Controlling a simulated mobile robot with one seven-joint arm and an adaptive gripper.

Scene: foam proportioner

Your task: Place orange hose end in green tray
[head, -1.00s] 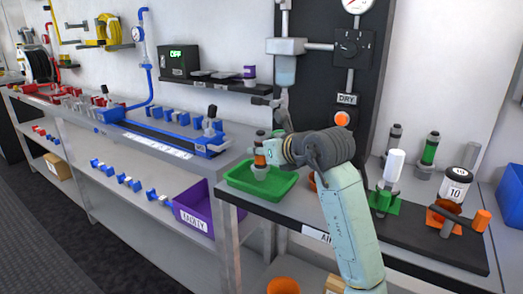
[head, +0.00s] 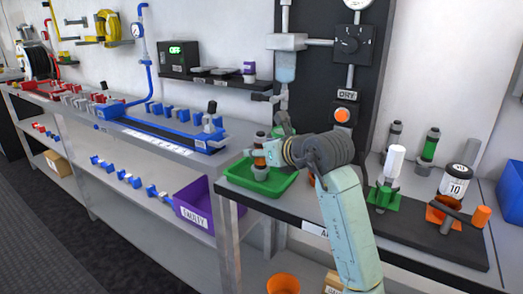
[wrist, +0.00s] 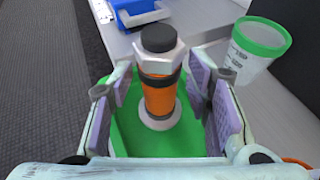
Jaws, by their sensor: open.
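The orange hose end (wrist: 159,97) stands upright in the green tray (wrist: 131,130), with a dark cap and a silver hex collar on top and a pale ring at its base. In the head view my arm hides part of the tray's right side.
A clear cup with a green rim (wrist: 258,47) stands right of the tray. A purple bin (head: 192,210) is on the shelf at the left. A green stand with a white cylinder (head: 388,185) and an orange clamp (head: 441,214) stand to the right.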

